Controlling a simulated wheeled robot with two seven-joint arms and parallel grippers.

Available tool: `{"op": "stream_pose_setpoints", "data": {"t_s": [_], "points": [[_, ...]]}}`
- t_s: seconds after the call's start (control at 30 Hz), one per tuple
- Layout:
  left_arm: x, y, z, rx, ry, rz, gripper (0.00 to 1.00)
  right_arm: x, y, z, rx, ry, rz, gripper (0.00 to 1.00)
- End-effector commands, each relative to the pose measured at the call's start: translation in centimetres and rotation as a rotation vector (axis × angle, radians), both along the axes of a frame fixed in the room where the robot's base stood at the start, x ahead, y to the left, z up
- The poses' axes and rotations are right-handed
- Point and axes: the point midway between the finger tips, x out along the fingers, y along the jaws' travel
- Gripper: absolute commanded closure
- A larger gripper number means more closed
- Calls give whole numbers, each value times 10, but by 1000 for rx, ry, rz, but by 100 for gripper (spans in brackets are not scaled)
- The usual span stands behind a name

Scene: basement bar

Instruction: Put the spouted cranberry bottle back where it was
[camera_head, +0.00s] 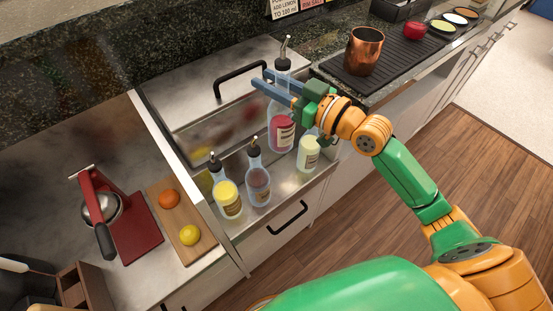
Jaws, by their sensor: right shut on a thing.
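The spouted cranberry bottle (283,134) is clear, with a red label and a dark pourer with a metal spout. My right gripper (272,84) is shut on its upper part, with its blue fingers on either side. The bottle is roughly upright and looks larger than the other bottles, so it seems raised above the steel bottle rail (282,194). Its base is near the rail's right part, beside a pale-labelled bottle (308,154) whose top is hidden behind my gripper. My left gripper is not in view.
A yellow-labelled bottle (228,199) and a brown-labelled bottle (259,184) stand in the rail's left part. Behind is a steel bin with a black-handled lid (215,80). A copper cup (365,52) stands on a dark mat at right. A red citrus press (120,220) stands at left.

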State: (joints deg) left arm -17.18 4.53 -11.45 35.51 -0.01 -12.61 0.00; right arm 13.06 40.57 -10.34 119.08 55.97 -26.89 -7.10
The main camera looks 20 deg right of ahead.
Motion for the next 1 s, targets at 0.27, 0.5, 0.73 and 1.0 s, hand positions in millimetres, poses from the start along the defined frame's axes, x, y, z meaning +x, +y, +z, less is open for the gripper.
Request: {"op": "stream_pose_setpoints", "data": {"t_s": [0.27,0.5,0.73,1.0], "points": [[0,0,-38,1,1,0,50,0,-1,-87,0,2,-1,100],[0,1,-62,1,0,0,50,0,-1,-124,1,-1,-1,100],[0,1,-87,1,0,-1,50,0,-1,-156,0,-2,-1,100],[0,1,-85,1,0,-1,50,0,0,-154,0,-2,-1,100]]}}
